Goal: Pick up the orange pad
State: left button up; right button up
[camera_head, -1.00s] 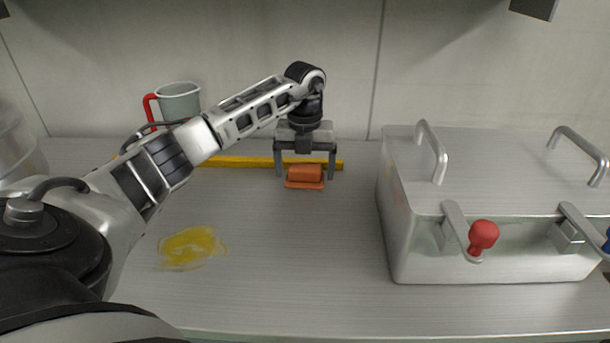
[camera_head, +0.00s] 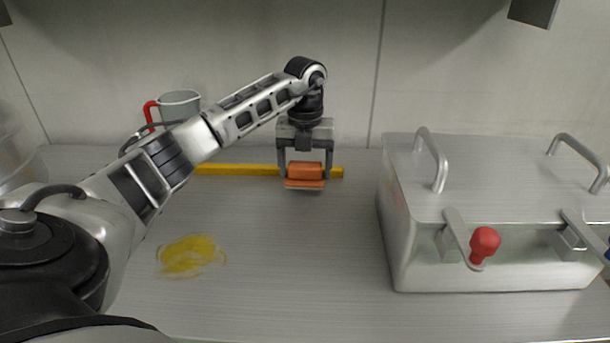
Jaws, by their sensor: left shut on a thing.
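The orange pad (camera_head: 305,171) is a small block with a wider, thin base, near the back middle of the metal counter. My left gripper (camera_head: 304,176) comes down from above and is shut on the pad, with one finger at each side of it. The pad looks level, and it seems to be at or slightly above the counter; the exact gap is hard to tell. My right gripper is not in view.
A yellow bar (camera_head: 237,169) lies behind the pad. A grey jug with a red handle (camera_head: 180,104) stands at the back left. A yellow smear (camera_head: 190,255) marks the counter (camera_head: 290,270). A large metal box (camera_head: 490,180) with handles and a red knob (camera_head: 484,243) fills the right.

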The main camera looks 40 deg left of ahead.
pick_arm(q)
jog(key=s+d+r, duration=0.6)
jog(key=s+r, duration=0.4)
jog(key=s, duration=0.2)
jog(key=shift+s+d+r, duration=0.15)
jog(key=shift+s+r, duration=0.1)
jog(key=shift+r, duration=0.05)
jog(key=shift+o, duration=0.6)
